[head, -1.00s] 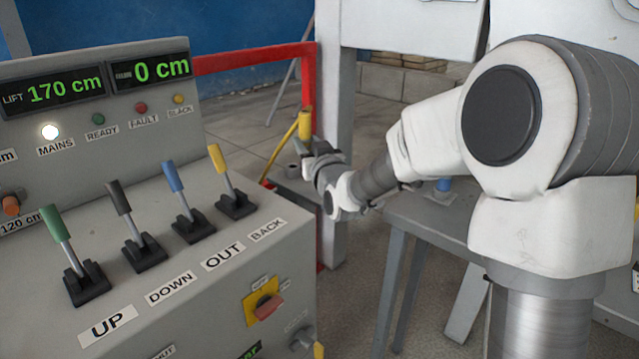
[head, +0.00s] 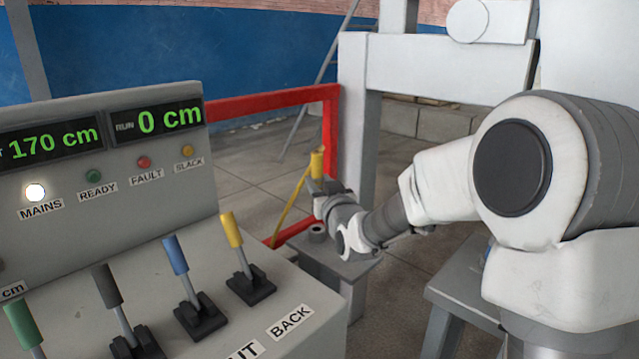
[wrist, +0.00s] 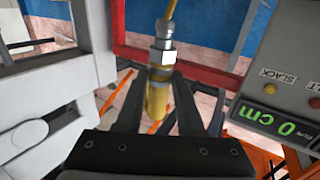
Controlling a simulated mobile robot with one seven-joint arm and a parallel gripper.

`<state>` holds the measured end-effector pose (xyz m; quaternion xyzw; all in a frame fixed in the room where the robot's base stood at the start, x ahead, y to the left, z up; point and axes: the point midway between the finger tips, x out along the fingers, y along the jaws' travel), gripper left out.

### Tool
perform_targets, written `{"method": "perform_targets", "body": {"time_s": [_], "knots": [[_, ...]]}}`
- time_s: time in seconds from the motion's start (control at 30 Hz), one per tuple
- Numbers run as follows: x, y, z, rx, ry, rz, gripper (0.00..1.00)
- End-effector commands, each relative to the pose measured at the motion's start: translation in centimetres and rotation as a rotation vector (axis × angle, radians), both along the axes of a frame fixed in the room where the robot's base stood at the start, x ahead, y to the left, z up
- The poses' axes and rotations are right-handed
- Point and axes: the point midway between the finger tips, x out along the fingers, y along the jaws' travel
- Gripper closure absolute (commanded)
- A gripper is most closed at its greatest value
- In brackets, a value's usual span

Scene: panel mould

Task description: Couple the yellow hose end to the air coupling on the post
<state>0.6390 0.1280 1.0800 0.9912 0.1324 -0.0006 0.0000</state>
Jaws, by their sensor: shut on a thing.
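The yellow hose end (head: 317,163) stands roughly upright in my gripper (head: 326,187), in front of the red rail and just left of the pale grey post (head: 353,110). The yellow hose hangs down to the left from it. In the wrist view the hose end (wrist: 158,97) sits between the two dark fingers of my gripper (wrist: 158,112), with a metal collar and hex fitting at its far end. My gripper is shut on it. I cannot make out the air coupling on the post in either view.
A control panel (head: 100,200) with several coloured levers fills the left side. A red rail (head: 270,100) runs behind my gripper. A small grey stand (head: 345,268) bearing a grey ring (head: 318,233) is below it. A grey bench (head: 465,280) stands at lower right.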

Motion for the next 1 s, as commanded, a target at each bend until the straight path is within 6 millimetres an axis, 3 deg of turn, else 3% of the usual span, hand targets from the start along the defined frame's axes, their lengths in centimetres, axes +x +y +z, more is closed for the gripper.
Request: {"method": "perform_targets", "body": {"time_s": [0.8,1.0], "knots": [[-0.1,0.0,0.0,0.0,-0.004,-0.001,1.0],[-0.1,0.0,-1.8,0.0,-0.002,-0.001,1.0]]}}
